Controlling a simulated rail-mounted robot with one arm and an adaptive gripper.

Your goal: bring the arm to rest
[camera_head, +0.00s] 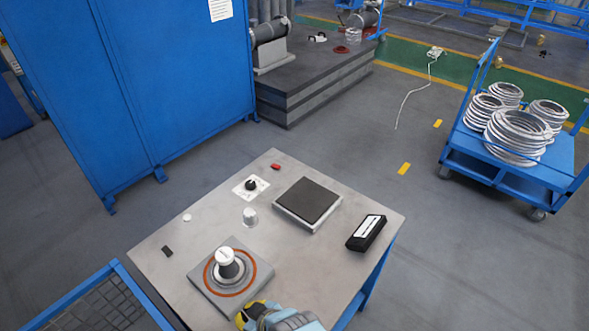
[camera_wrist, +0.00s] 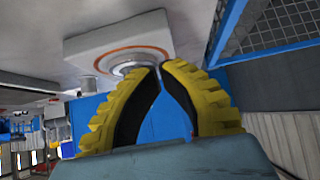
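The flanged shell (camera_head: 237,270), a silver round piece, sits within the orange ring of a grey square plate (camera_head: 205,294) on the table (camera_head: 160,247). A dark part with a white cap (camera_head: 225,257) stands upright at its middle. The plate also shows beyond the tips (camera_wrist: 100,42).
A black scale-like pad (camera_head: 308,200), a black box (camera_head: 366,233), a dial (camera_head: 251,185) and a small grey cup (camera_head: 250,218) lie on the table. A blue mesh bin (camera_head: 105,305) stands at lower left. A blue cart (camera_head: 520,170) with silver rings stands at right.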

